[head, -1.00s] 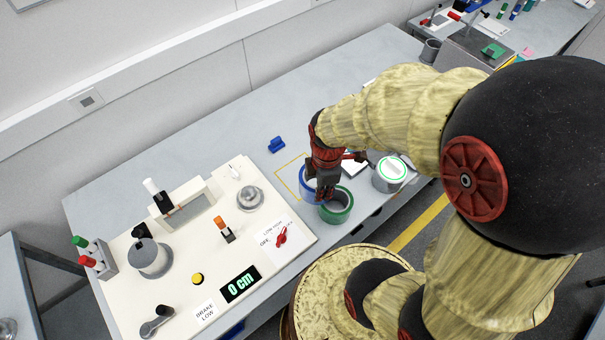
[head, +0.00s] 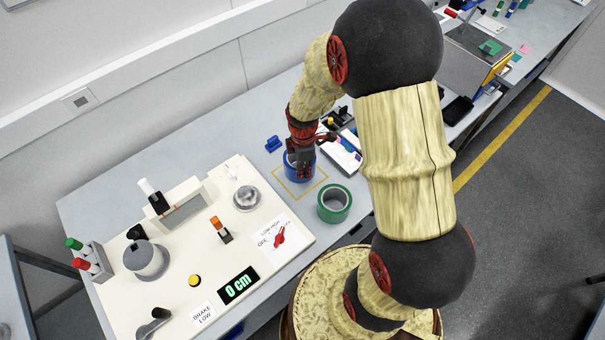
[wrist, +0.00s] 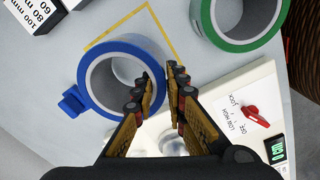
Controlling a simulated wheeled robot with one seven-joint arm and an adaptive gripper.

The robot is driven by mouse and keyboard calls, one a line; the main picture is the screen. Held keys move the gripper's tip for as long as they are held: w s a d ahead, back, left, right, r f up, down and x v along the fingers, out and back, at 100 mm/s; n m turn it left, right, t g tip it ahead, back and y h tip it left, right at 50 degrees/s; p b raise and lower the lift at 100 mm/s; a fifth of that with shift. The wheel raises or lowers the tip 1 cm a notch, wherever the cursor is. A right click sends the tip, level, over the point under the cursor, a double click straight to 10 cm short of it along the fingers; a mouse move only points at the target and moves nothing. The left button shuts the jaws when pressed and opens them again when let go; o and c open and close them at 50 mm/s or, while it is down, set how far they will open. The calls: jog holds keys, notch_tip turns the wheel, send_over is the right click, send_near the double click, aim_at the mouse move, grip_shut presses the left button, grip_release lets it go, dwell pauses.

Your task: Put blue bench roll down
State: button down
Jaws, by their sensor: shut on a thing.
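The blue bench roll (head: 291,176) is a wide blue ring with a pale core, over the back part of a yellow outlined square (head: 301,197) on the bench. My gripper (head: 301,168) is shut on the roll's wall. In the wrist view, the blue roll (wrist: 88,72) has one finger of my gripper (wrist: 165,76) inside the ring and the other outside. The roll's hole faces the camera. Two sides of the yellow outline (wrist: 118,23) show beyond the roll. I cannot tell whether the roll touches the bench.
A green roll (head: 322,206) stands just right of the outlined square, apart from the blue roll. A small blue object (head: 273,144) lies behind to the left. A white labelled box (head: 342,157) lies to the right. A cream control panel (head: 179,254) fills the left front.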

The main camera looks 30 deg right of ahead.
jog(key=shift+w+f, duration=0.2)
jog(key=shift+f, duration=1.45)
jog(key=shift+f+b, duration=0.1)
jog(key=shift+b, duration=0.2)
jog(key=c, duration=1.9)
grip_release()
jog(key=shift+o, duration=0.5)
